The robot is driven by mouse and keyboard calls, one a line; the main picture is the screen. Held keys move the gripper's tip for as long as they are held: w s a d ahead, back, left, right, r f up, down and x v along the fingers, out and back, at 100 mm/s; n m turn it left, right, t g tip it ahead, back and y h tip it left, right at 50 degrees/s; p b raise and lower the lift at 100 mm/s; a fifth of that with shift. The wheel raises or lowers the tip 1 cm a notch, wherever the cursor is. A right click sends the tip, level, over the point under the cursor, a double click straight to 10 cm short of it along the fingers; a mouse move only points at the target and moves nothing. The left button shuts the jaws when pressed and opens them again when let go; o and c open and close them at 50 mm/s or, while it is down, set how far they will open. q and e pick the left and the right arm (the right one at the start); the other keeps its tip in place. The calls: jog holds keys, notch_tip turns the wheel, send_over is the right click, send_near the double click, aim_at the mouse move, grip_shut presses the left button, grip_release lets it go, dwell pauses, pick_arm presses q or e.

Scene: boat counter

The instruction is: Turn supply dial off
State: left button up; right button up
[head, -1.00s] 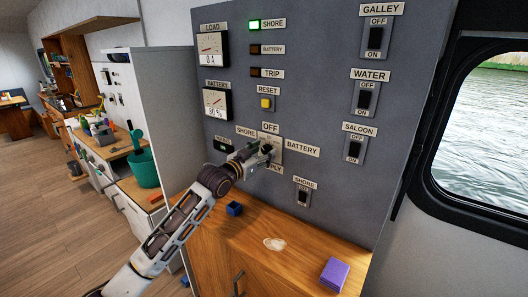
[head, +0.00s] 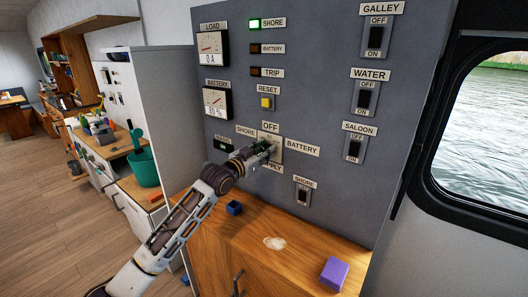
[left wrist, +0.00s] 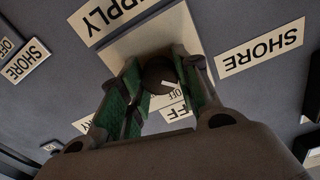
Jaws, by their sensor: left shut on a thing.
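The supply dial is a dark round knob (left wrist: 160,75) with a short white mark, on a pale plate (head: 277,155) low in the middle of the grey panel. Labels OFF (head: 271,127), SHORE (head: 246,131), BATTERY (head: 303,147) and SUPPLY surround it. My left gripper (head: 267,149) reaches the panel from the lower left and hides most of the dial in the head view. In the left wrist view its green-padded fingers (left wrist: 161,92) are shut on the knob from both sides. The white mark appears slanted; its exact setting is hard to tell. My right gripper is not in view.
Rocker switches for galley (head: 375,38), water (head: 365,98), saloon (head: 354,147) and shore (head: 303,196) are on the panel's right. A yellow reset button (head: 266,103) sits above the dial. The wooden counter below holds a blue block (head: 234,208) and a purple block (head: 334,273).

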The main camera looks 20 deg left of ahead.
pick_arm(q)
jog(key=shift+m, duration=0.3)
jog(key=shift+m+p, duration=0.4)
jog(key=shift+p, duration=0.05)
jog(key=shift+m+p, duration=0.4)
jog(key=shift+m, duration=0.3)
jog(key=m+p, duration=0.2)
jog(key=m, duration=0.2)
jog(key=shift+m+p, duration=0.3)
jog(key=shift+m, duration=0.5)
jog(key=shift+m+p, duration=0.3)
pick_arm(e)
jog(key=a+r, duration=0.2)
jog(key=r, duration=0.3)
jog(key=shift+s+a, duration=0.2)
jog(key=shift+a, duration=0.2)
